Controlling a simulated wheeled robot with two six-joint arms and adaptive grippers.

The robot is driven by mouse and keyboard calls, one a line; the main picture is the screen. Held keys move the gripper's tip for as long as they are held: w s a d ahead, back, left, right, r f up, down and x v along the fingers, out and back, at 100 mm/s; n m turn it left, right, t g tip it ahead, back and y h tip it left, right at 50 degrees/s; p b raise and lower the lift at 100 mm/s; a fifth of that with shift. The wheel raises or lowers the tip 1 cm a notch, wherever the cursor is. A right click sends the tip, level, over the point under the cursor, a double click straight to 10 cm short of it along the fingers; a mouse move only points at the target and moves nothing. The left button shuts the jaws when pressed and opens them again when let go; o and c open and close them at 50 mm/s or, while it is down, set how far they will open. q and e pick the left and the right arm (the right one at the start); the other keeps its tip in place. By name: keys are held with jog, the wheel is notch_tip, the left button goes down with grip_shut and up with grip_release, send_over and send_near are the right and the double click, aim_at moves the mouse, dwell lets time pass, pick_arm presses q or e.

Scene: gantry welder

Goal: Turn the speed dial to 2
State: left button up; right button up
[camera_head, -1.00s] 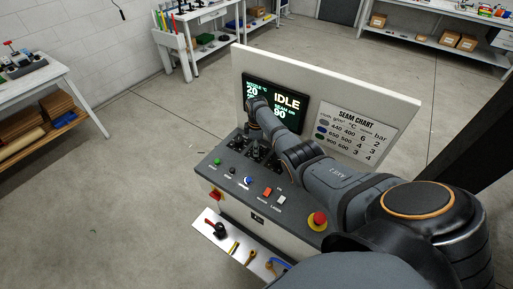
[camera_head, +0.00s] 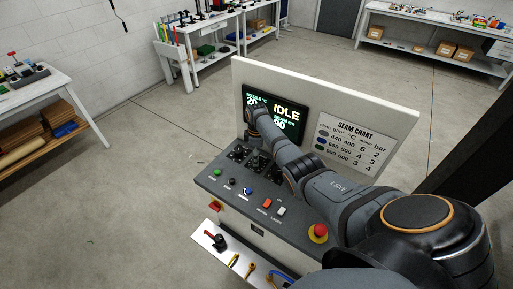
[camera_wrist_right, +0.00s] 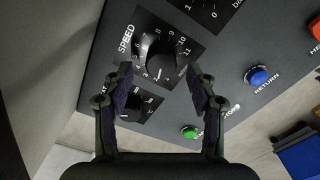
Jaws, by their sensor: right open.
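The speed dial (camera_wrist_right: 160,62) is a round black knob with a number scale on a dark panel in the right wrist view. A pale mark shows on its lower edge; I cannot read for sure which number it points at. My right gripper (camera_wrist_right: 160,76) is open, one finger to each side of the dial in the picture; contact is not visible. In the head view my right arm reaches over the grey console (camera_head: 212,178), and its wrist hides most of the dials. My left gripper is not in view.
Another dial (camera_wrist_right: 134,106) sits below the speed dial. A green button (camera_wrist_right: 189,132) and a blue return button (camera_wrist_right: 257,76) are nearby. A display (camera_head: 290,115) reading IDLE stands behind the console. A red emergency stop (camera_head: 318,232) is at its right end.

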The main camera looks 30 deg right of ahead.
notch_tip(320, 180, up, 10)
jog(key=shift+r, duration=0.25)
jog(key=shift+s+f, duration=0.1)
dwell(0.4)
